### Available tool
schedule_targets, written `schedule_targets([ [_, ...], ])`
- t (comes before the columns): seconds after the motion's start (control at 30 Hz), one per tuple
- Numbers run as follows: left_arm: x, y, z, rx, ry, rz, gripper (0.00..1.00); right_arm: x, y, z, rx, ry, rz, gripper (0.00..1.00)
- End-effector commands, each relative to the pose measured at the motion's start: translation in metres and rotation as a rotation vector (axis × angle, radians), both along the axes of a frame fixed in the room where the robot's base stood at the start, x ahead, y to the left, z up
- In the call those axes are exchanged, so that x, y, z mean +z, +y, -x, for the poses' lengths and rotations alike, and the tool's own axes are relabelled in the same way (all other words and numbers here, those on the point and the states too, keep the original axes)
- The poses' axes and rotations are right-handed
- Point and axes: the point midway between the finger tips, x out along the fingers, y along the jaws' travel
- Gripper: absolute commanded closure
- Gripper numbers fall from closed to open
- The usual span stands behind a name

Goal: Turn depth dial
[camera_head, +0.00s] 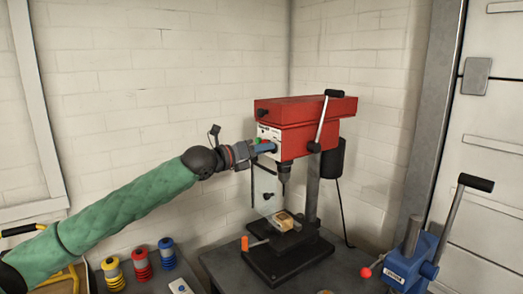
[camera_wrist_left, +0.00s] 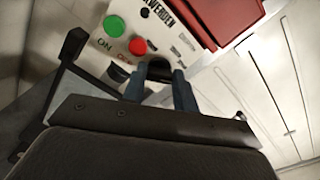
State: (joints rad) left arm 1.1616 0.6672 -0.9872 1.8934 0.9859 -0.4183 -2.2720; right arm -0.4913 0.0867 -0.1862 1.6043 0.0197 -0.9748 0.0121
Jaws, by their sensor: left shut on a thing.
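The red drill press (camera_head: 292,112) stands on a dark bench, with a white control panel on its front. My left gripper (camera_head: 268,147) reaches in from the left at that panel. In the left wrist view, its two fingers (camera_wrist_left: 162,88) are shut around the dark depth dial (camera_wrist_left: 159,69), below the red button (camera_wrist_left: 138,46) and green button (camera_wrist_left: 114,26). The fingers hide part of the dial, and any pointer on it cannot be made out. My right gripper is not in view.
The feed lever (camera_head: 323,120) sticks up at the press's right side. A clear guard and a small workpiece (camera_head: 284,220) sit below the chuck. A blue vise (camera_head: 408,265) stands at the right; yellow, red and blue spools (camera_head: 140,260) stand at the left.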

Motion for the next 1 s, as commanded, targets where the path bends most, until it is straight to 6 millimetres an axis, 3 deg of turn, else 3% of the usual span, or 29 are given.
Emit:
schedule_targets([
  [0.37, 0.0, 0.001, -0.001, 0.001, 0.147, 0.106, 0.94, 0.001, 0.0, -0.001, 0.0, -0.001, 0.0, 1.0],
  [1.0, -0.003, 0.002, -0.003, 0.001, 0.618, 0.449, 0.94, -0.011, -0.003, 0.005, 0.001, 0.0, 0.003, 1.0],
])
